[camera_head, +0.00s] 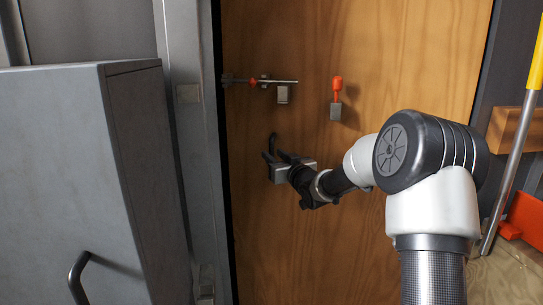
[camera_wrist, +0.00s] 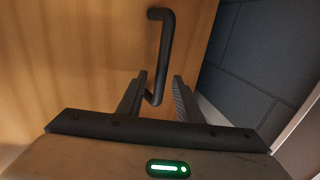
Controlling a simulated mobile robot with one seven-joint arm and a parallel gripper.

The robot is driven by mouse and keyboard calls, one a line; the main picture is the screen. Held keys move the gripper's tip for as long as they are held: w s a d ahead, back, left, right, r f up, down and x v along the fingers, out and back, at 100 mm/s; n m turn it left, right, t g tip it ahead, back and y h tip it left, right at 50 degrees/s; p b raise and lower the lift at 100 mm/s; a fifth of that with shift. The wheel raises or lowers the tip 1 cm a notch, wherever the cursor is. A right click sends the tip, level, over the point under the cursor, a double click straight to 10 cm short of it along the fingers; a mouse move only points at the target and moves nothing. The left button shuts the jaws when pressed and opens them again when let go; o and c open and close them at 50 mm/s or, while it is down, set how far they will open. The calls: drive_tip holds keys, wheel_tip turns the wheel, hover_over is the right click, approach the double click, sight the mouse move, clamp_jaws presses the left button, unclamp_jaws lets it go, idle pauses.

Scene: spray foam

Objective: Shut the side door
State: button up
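The side door (camera_head: 370,55) is a tall wooden panel that fills the middle of the head view. In the wrist view the door (camera_wrist: 75,60) fills the left. A black bar handle (camera_wrist: 167,40) stands upright on it; it shows partly in the head view (camera_head: 273,142). My gripper (camera_head: 274,158) is at the handle's lower part. In the wrist view my gripper (camera_wrist: 158,88) has its fingers apart, with the handle's lower end between them, nearer the left finger. I cannot tell whether a finger touches it. A dark strip runs along the door's left edge in the head view.
A grey cabinet (camera_head: 60,170) stands at the left beside a grey metal frame (camera_head: 188,140). A yellow-and-grey pole (camera_head: 515,140) leans at the right.

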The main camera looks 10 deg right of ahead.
drive_tip(key=shift+x, duration=1.3)
clamp_jaws()
drive_tip(key=s+n+g+y+p, duration=0.2)
drive_tip(key=s+n+y+p, duration=0.1)
drive_tip(key=s, duration=1.8)
drive_tip(key=n+y, duration=0.1)
drive_tip(key=y, duration=0.1)
drive_tip(key=shift+a+f+g+y+p, duration=0.2)
drive_tip(key=shift+g+y+p, duration=0.1)
drive_tip(key=shift+y+p, duration=0.1)
